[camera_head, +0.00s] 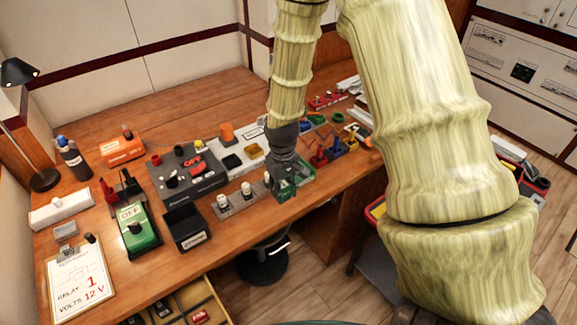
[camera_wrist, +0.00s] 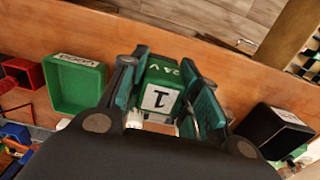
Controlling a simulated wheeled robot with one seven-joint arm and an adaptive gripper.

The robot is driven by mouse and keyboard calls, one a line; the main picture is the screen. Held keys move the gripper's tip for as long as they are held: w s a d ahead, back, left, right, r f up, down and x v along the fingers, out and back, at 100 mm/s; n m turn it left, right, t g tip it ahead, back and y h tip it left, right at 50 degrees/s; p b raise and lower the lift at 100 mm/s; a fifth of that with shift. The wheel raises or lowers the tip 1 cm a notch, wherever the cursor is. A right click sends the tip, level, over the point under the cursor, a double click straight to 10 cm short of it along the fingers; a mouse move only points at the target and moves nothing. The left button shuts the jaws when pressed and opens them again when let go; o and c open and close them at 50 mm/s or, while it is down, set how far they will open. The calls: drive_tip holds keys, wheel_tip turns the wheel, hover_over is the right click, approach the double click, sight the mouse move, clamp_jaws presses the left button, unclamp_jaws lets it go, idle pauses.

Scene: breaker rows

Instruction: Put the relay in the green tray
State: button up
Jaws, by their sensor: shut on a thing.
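A green block, the relay (camera_wrist: 163,76), is marked "24 V" with a white label reading "1". My gripper (camera_wrist: 165,62) is shut on it, one finger on each side, in the wrist view. In the head view my gripper (camera_head: 284,186) is over the table's front part. The green tray (camera_wrist: 51,82) is to the left of the held relay in the wrist view, apart from it, and looks empty. In the head view the green tray (camera_head: 306,176) shows just right of my gripper, which partly hides it.
A black tray (camera_head: 187,228) and a grey strip with white knobs (camera_head: 222,202) stand left of my gripper. A card (camera_head: 80,284) reads "RELAY 1, VOLTS 12 V". A green "OFF" switch box (camera_head: 138,232) and a grey panel (camera_head: 188,172) stand farther left. Red and blue parts lie beyond the tray.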

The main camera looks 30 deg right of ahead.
drive_tip(key=w+d+p, duration=0.1)
drive_tip(key=w+d, duration=0.2)
drive_tip(key=w+d+p, duration=0.1)
drive_tip(key=w+d, duration=0.2)
drive_tip(key=d, duration=0.1)
drive_tip(key=w+d+f+p, duration=0.1)
drive_tip(key=w+d+p, duration=0.1)
drive_tip(key=w+d, duration=0.2)
drive_tip(key=shift+w+d+f, duration=0.1)
drive_tip(key=shift+d, duration=0.25)
drive_tip(key=shift+f+p, duration=0.3)
drive_tip(key=shift+f, duration=0.05)
drive_tip(key=shift+f+p, duration=0.5)
drive_tip(key=shift+f, duration=0.9)
drive_tip(key=shift+f, duration=0.1)
drive_tip(key=o, duration=0.8)
drive_tip(key=shift+c, duration=0.2)
wheel_tip(320, 180, up, 12)
drive_tip(key=b, duration=0.3)
